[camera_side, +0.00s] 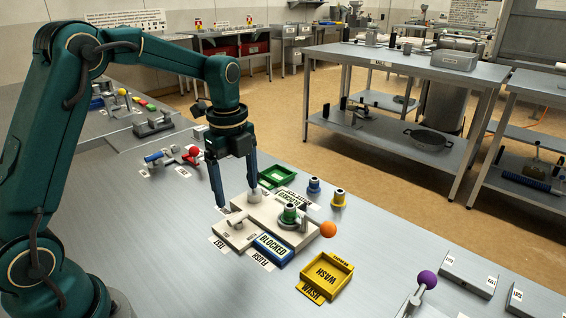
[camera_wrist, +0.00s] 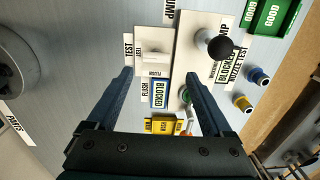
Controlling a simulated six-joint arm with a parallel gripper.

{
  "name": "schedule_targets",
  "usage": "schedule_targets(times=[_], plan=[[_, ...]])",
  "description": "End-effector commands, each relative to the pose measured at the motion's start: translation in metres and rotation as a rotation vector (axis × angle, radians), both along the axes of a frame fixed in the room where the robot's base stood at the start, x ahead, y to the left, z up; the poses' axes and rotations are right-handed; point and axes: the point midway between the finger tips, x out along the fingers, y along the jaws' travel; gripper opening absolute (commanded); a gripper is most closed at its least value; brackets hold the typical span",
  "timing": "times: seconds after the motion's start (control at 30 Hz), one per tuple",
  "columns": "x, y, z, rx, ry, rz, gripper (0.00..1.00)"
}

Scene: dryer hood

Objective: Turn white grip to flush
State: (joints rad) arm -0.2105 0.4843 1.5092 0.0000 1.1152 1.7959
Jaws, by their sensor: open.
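A pale control plate (camera_side: 236,233) sits on the bench, with TEST and FLUSH labels beside it; it also shows in the wrist view (camera_wrist: 153,38). A small white grip (camera_side: 237,219) seems to lie on this plate, white on white, so its exact angle is hard to tell. My gripper (camera_side: 237,198) points down above the plate, fingers spread and empty. In the wrist view the fingers (camera_wrist: 158,76) straddle the area of the plate and the blue BLOCKED tray (camera_wrist: 160,94).
The blue BLOCKED tray (camera_side: 272,249) is right against the plate's front. A green-collared fitting (camera_side: 289,214) and an orange ball (camera_side: 328,229) are to the right. A yellow WASH tray (camera_side: 326,275) stands nearer, a green tray (camera_side: 278,177) farther back.

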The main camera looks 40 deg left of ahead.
Motion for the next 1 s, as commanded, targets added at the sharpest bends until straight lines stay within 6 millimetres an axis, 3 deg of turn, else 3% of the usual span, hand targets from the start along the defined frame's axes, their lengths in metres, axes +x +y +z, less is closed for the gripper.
schedule_targets(times=[0.5,0.83,0.87,1.0], plan=[[-0.004,0.003,-0.057,-0.008,0.036,0.014,0.85],[-0.004,0.003,-0.062,-0.007,0.032,0.014,0.85],[-0.004,0.003,-0.062,-0.007,0.032,0.014,0.77],[-0.004,0.003,-0.062,-0.007,0.032,0.014,0.24]])
